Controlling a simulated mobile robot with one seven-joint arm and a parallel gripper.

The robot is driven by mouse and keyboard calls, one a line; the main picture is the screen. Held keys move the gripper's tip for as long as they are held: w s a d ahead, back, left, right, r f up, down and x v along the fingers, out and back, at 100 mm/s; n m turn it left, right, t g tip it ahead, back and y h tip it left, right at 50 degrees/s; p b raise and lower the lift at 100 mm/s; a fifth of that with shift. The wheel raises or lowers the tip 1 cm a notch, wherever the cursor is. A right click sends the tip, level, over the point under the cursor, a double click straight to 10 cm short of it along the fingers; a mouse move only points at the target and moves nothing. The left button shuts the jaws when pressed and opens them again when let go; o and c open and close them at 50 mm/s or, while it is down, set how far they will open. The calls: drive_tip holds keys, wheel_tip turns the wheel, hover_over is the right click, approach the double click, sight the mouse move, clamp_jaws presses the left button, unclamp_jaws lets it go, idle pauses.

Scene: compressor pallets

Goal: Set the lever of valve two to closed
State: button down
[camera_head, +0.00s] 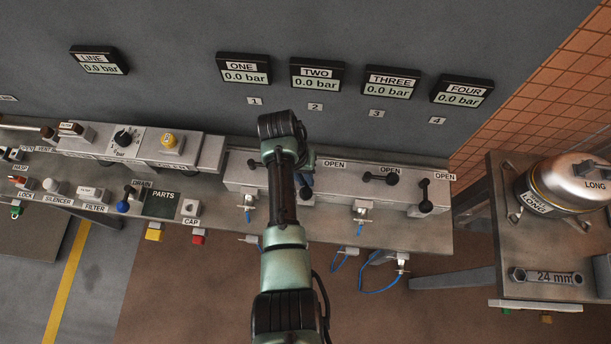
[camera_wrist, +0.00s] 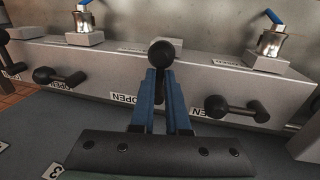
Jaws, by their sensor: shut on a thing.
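My gripper (camera_wrist: 160,82) has its two blue fingers closed around a lever with a black ball knob (camera_wrist: 161,53), in the wrist view. It stands between two neighbouring levers, which fits valve two. The rest of this lever is hidden behind the knob and fingers, so its exact angle is unclear. An OPEN label (camera_wrist: 124,98) lies just left of the fingers in this view. In the head view my arm covers most of valve two, below the TWO display (camera_head: 316,75), which reads 0.0 bar. An OPEN label (camera_head: 335,163) shows right of my arm.
Valve three's lever (camera_head: 380,178) lies sideways by its OPEN label; valve four's lever (camera_head: 424,195) points toward the bench front. A neighbouring lever (camera_wrist: 235,109) is close on the right in the wrist view. A bench with a steel vessel (camera_head: 565,188) stands at the right.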

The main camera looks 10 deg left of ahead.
drive_tip(key=c, duration=0.9)
unclamp_jaws()
drive_tip(key=shift+r, duration=0.1)
drive_tip(key=a+r, duration=0.1)
drive_tip(key=r, duration=0.3)
drive_tip(key=r+b, duration=0.1)
drive_tip(key=r, duration=0.3)
drive_tip(key=a+r, duration=0.1)
drive_tip(key=r, duration=0.3)
drive_tip(key=shift+a+r, duration=0.3)
drive_tip(key=shift+w, duration=0.1)
